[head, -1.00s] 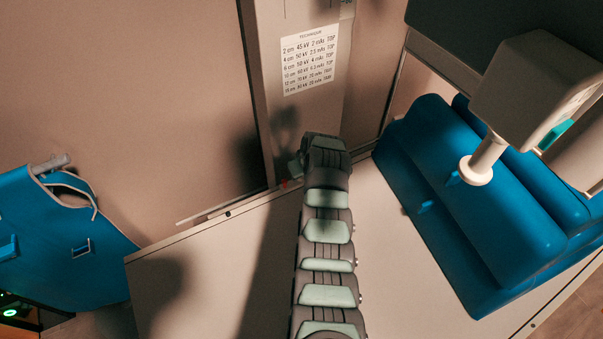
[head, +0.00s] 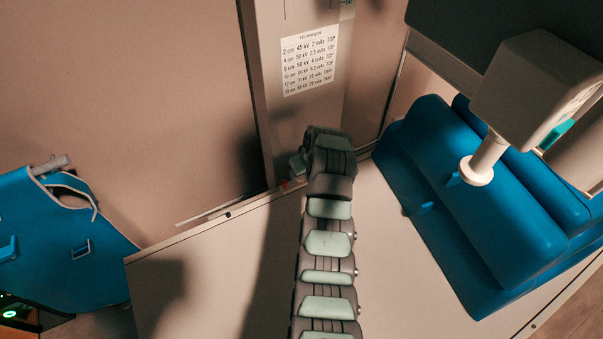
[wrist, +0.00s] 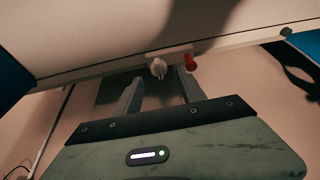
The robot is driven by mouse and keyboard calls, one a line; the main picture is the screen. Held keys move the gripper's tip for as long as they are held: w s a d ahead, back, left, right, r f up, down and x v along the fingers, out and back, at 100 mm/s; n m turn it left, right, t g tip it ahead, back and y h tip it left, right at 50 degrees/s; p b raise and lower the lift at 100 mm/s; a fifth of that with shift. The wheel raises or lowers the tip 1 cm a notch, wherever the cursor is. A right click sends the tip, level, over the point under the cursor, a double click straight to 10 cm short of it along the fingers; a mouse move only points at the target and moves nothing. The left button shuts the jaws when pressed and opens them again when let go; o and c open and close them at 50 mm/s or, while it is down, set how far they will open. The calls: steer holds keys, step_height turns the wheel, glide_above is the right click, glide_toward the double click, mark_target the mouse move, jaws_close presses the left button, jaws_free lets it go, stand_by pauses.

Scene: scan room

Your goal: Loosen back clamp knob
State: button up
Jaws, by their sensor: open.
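In the wrist view, a pale grey winged knob (wrist: 158,68) sits on a small light clamp block (wrist: 177,53) at the edge of a flat panel. A red knob or lever (wrist: 190,62) is just right of it. My gripper (wrist: 158,79) is open, its two fingers spread on either side of the pale knob. The knob shows between the fingertips; I cannot tell whether they touch it. The red piece is beyond the right fingertip. In the head view, my arm hides the gripper and most of the clamp; a small red spot (head: 284,185) shows beside it.
The white table (head: 225,265) lies below my arm, with blue cushions (head: 480,200) on its right. A grey machine head (head: 535,90) overhangs them. A column with a technique chart (head: 309,60) stands behind. A blue apron (head: 65,240) hangs at left.

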steer(key=v, duration=0.6)
steer(key=shift+s+r, duration=0.2)
steer(key=shift+r, duration=0.1)
steer(key=shift+d+r, duration=0.1)
